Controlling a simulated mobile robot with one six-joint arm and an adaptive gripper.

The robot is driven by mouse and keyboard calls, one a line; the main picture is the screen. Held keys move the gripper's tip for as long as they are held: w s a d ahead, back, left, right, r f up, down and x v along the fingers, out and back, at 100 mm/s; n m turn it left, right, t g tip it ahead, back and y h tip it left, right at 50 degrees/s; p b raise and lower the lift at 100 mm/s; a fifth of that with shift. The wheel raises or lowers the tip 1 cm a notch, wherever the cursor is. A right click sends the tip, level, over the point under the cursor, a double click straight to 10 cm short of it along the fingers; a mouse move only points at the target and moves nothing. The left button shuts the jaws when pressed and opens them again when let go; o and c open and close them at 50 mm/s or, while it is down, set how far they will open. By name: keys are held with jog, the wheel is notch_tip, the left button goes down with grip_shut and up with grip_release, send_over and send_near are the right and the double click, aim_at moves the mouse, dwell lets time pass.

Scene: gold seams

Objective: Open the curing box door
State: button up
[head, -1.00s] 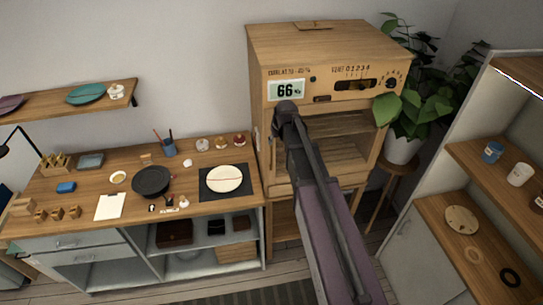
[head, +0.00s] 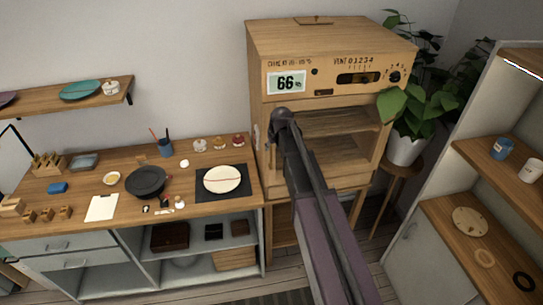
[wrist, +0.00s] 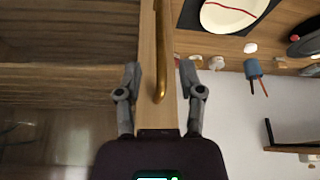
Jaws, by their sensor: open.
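The curing box (head: 340,38) is a tall wooden cabinet at the back, with a display reading 66 and a vent slider on its top panel. Shelves show in its front opening. In the wrist view, a wooden strip (wrist: 148,50), seemingly the door's frame edge, carries a curved brass handle (wrist: 161,85). My gripper (wrist: 160,72) is open, with one finger on each side of the strip and handle. I cannot tell whether the fingers touch. In the head view my arm hides the handle and much of the door, and I cannot tell whether the door is ajar.
A workbench (head: 75,188) with a pan (head: 147,181), a plate (head: 222,179) and small jars stands left of the box. A potted plant (head: 405,148) on a stool stands to its right. A shelf unit (head: 440,215) is at the far right.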

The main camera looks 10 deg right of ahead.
jog(key=shift+b+x, duration=1.7)
jog(key=shift+x, duration=0.5)
grip_shut()
